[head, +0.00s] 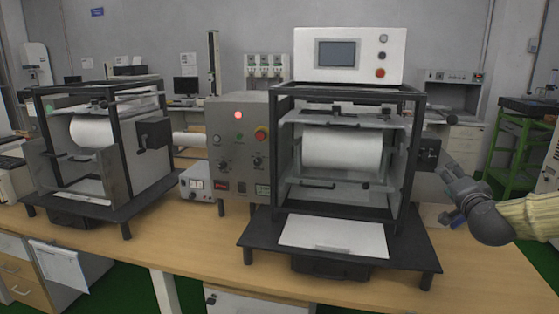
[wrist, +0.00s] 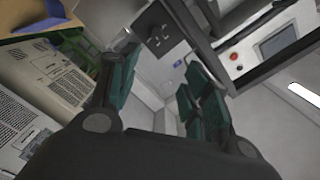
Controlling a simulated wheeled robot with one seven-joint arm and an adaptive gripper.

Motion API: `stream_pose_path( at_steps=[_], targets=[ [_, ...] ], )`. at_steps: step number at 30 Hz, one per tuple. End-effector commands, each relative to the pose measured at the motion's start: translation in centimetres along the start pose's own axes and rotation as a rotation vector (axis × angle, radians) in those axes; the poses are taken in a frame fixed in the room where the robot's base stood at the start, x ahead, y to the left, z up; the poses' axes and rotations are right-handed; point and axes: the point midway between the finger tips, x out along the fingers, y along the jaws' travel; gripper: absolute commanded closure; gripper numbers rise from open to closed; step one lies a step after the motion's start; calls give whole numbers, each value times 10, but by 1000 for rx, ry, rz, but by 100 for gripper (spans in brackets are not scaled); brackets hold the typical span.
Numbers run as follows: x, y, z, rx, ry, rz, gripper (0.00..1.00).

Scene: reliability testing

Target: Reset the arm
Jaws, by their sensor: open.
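My arm comes in from the right edge of the head view. My gripper (head: 449,170) is beside the right side of the right-hand test machine (head: 340,150), close to the dark box (head: 427,156) on its frame. In the wrist view my gripper (wrist: 158,82) shows two teal-padded fingers spread apart, with nothing between them. A grey panel with a dark socket-like fitting (wrist: 158,36) lies beyond the fingers. I cannot tell whether a finger touches the machine.
A second test machine (head: 95,145) stands at the left on the wooden table (head: 190,245). A control box (head: 238,145) with a lit red lamp stands between the machines. A green rack (head: 515,150) is behind at the right. Printed sheets (wrist: 45,100) show in the wrist view.

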Motion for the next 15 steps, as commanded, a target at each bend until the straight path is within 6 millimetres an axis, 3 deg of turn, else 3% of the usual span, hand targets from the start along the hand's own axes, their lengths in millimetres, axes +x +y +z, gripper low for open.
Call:
stream_pose_path(
  at_steps=[5,15],
  targets=[
    [-2,32,47,-80,-80,53,52],
    [-34,127,171,-293,-319,194,52]
  ],
)
